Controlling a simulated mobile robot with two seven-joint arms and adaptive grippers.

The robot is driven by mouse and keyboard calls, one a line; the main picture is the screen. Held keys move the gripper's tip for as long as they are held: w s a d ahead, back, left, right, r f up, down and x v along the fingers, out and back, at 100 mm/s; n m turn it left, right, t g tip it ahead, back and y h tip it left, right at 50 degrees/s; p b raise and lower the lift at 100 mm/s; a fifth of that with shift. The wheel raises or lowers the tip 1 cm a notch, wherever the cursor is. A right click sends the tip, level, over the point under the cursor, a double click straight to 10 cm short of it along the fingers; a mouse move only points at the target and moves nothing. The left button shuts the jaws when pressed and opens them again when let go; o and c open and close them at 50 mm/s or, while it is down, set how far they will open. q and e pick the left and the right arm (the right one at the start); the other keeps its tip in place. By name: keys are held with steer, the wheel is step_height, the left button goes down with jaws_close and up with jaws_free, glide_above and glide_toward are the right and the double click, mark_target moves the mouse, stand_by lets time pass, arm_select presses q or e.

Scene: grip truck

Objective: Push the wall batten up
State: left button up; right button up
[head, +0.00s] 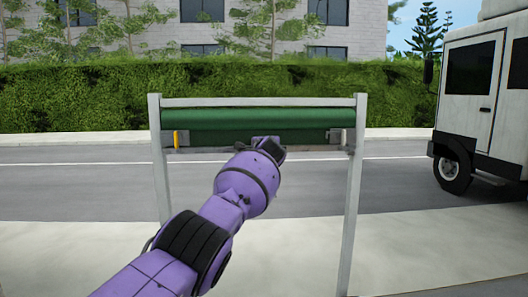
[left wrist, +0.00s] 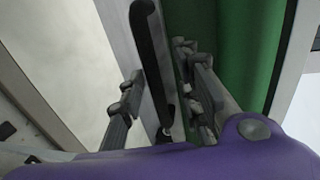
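A pale grey frame (head: 353,190) of two posts and a top bar stands in front of me. A dark green roll (head: 255,118) spans it under the top bar. A thin grey batten (head: 208,150) runs level along the green sheet's lower edge, partly hidden by my left arm. My left gripper (head: 268,145) is at the batten's middle. In the left wrist view its fingers (left wrist: 160,75) are apart, on either side of a black handle (left wrist: 148,35) on the grey bar. Gaps show beside the handle. The green sheet (left wrist: 245,45) is to the right. My right gripper is not in view.
A white truck (head: 478,95) stands on the road at the right, clear of the frame. A hedge (head: 80,98) and a building lie beyond the road. The pavement (head: 65,250) around the frame's legs looks clear.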

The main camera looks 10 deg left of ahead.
arm_select(q)
steer(key=v, duration=1.2)
steer(key=shift+r, duration=0.15)
